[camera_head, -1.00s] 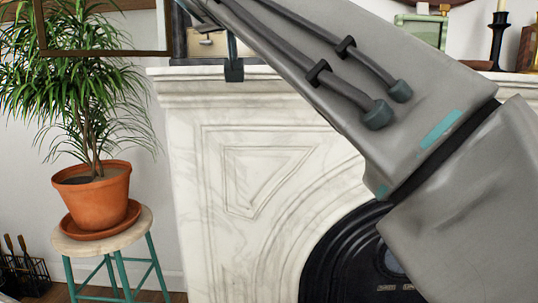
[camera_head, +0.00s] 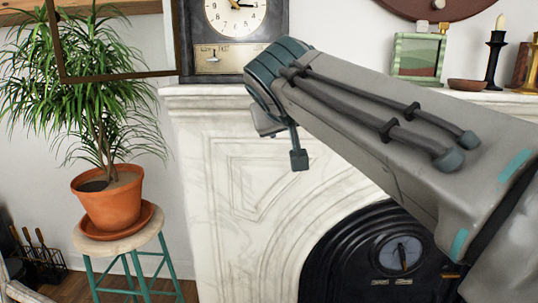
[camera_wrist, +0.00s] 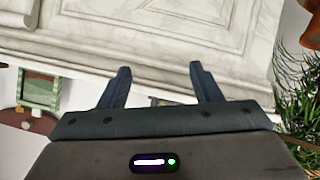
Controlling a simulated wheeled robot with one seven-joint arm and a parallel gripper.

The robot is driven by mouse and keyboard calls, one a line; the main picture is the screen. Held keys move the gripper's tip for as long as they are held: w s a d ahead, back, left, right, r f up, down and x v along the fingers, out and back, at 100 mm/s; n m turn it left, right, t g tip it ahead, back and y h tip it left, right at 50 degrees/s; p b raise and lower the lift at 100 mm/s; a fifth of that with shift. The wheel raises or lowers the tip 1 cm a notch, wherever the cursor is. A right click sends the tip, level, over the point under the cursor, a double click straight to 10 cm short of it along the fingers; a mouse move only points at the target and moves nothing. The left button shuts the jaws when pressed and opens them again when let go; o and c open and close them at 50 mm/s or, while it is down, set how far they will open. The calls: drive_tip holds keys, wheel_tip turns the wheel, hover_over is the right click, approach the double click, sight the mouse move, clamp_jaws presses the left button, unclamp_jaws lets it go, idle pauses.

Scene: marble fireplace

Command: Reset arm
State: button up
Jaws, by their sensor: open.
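My gripper (camera_wrist: 160,85) shows in the wrist view with its two dark fingers spread wide apart and nothing between them. Beyond the fingers is the white marble fireplace front, seen upside down. In the head view my arm reaches in from the right edge to the upper middle, in front of the marble fireplace (camera_head: 205,185). One dark fingertip (camera_head: 299,160) hangs below the arm's end, a little below the mantel's level. The rest of the gripper is mostly hidden behind the wrist.
The mantel holds a clock (camera_head: 235,35), a green picture frame (camera_head: 418,57), a small bowl (camera_head: 468,84) and a black candlestick (camera_head: 495,58). At the left, a potted plant (camera_head: 112,200) stands on a stool (camera_head: 125,243). Fire tools (camera_head: 38,255) stand at lower left.

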drive_tip(key=s+d+f+m+g+p, duration=0.1)
drive_tip(key=s+d+f+g+p, duration=0.3)
drive_tip(key=s+f+p, duration=0.3)
drive_tip(key=s+d+f+m+g+y+p, duration=0.1)
drive_tip(key=s+d+f+g+p, duration=0.4)
drive_tip(key=s+f, duration=0.5)
drive_tip(key=s+d+p, duration=0.2)
drive_tip(key=s+p, duration=0.1)
drive_tip(key=shift+s+m+y, duration=0.3)
drive_tip(key=shift+r, duration=0.1)
drive_tip(key=shift+c, duration=0.4)
